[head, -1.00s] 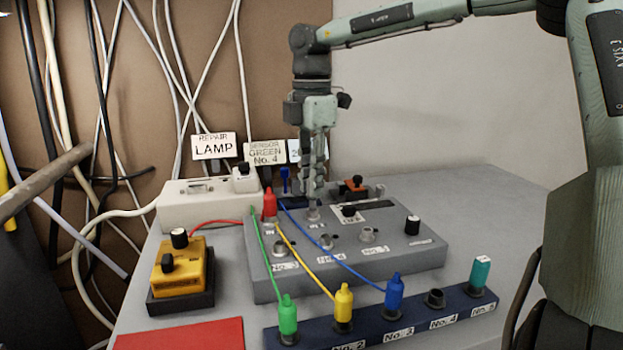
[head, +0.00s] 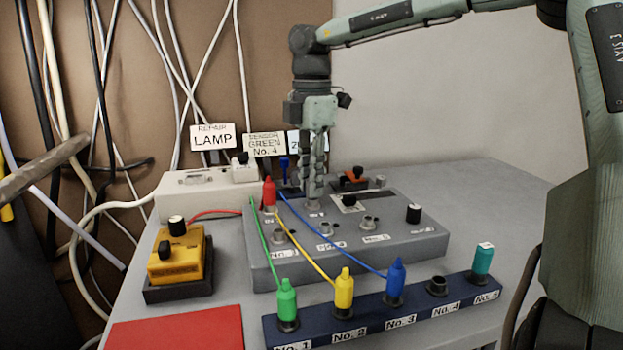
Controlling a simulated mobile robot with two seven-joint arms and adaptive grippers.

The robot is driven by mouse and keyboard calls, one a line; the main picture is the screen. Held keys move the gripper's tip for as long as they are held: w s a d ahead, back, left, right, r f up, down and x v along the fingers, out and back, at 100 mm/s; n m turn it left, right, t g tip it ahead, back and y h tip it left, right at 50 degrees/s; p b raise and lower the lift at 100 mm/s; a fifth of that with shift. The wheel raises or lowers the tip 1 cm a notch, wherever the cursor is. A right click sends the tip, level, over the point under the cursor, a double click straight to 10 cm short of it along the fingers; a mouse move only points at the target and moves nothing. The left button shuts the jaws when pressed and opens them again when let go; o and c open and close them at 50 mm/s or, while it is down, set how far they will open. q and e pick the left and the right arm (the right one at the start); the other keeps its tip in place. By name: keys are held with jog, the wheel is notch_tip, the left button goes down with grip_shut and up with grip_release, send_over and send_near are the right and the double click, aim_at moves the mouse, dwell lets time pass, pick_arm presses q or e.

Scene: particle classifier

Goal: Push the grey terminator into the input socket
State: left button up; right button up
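My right gripper (head: 314,196) comes down vertically over the back left part of the grey panel box (head: 415,245). Its fingers look close together, with the tips just above or touching a small grey round piece (head: 314,205) on the panel top. That piece is in the place of a socket. I cannot tell the grey terminator from the input socket there, as both are small and partly hidden by the fingers. My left gripper is not in view.
A red plug (head: 269,192) stands left of the fingers and an orange-and-black part (head: 355,177) to their right. Green, yellow and blue leads cross the panel to the blue socket strip (head: 415,318). A yellow box (head: 178,255) is at left.

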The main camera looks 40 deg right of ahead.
jog(key=o, duration=0.5)
jog(key=shift+f, duration=0.1)
jog(key=shift+o, duration=0.2)
notch_tip(320, 180, up, 12)
dwell(0.7)
